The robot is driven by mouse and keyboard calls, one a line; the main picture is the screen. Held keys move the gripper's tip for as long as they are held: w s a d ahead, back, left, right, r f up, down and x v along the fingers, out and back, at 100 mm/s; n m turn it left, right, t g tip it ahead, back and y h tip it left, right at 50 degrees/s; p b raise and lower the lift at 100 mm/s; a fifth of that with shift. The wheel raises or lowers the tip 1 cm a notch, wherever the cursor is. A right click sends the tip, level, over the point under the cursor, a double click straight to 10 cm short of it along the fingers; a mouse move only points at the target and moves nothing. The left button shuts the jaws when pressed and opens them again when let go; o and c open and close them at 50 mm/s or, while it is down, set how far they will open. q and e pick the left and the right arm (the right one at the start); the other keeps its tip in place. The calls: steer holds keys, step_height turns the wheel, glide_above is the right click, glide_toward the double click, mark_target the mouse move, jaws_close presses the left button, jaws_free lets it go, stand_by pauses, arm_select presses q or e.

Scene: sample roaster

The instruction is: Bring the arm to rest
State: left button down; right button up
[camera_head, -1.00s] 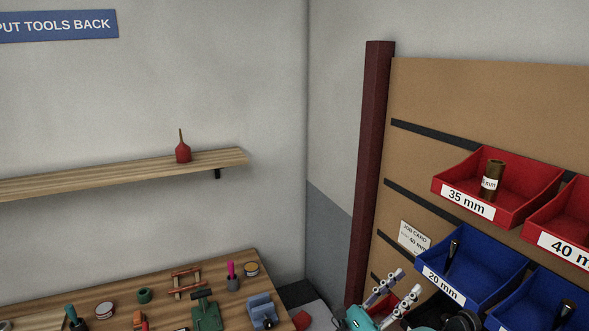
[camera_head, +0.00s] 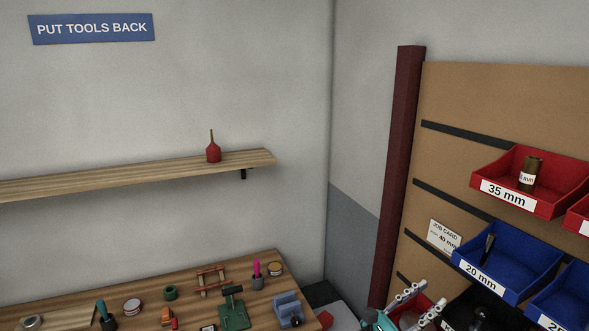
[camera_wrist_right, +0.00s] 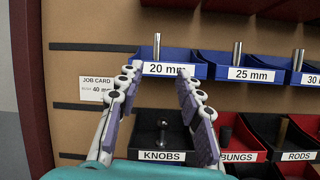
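My right gripper (camera_head: 432,293) shows at the bottom of the head view, its two pale jointed fingers in front of the bin rack. In the right wrist view the right gripper (camera_wrist_right: 157,76) is open, with purple pads spread apart and nothing between them. Behind the fingers are the blue 20 mm bin (camera_wrist_right: 165,69) and the black KNOBS bin (camera_wrist_right: 160,156). My left gripper is not in view.
The rack holds a red 35 mm bin (camera_head: 510,193) and a blue 20 mm bin (camera_head: 486,278). A job card (camera_head: 444,236) hangs beside them. A wooden bench (camera_head: 65,317) carries several tools. A shelf (camera_head: 120,180) holds a red oil can (camera_head: 213,152).

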steer(key=s+d+f+m+g+y+b, duration=0.1)
steer(key=s+f+m+y+b, duration=0.3)
steer(key=f, duration=0.4)
steer(key=s+d+f+m+g+y+b, duration=0.1)
steer(key=s+f+m+y+b, duration=0.15)
steer(key=f+m+y, duration=0.55)
steer(key=s+a+f+m+y+b, duration=0.4)
steer(key=s+a+f+m+y, duration=0.4)
steer(key=a, duration=0.5)
steer(key=shift+s+a+f+m+b, duration=0.3)
steer(key=shift+s+f+m, duration=0.2)
steer(key=shift+s+f, duration=0.4)
steer(key=shift+s+r, duration=0.1)
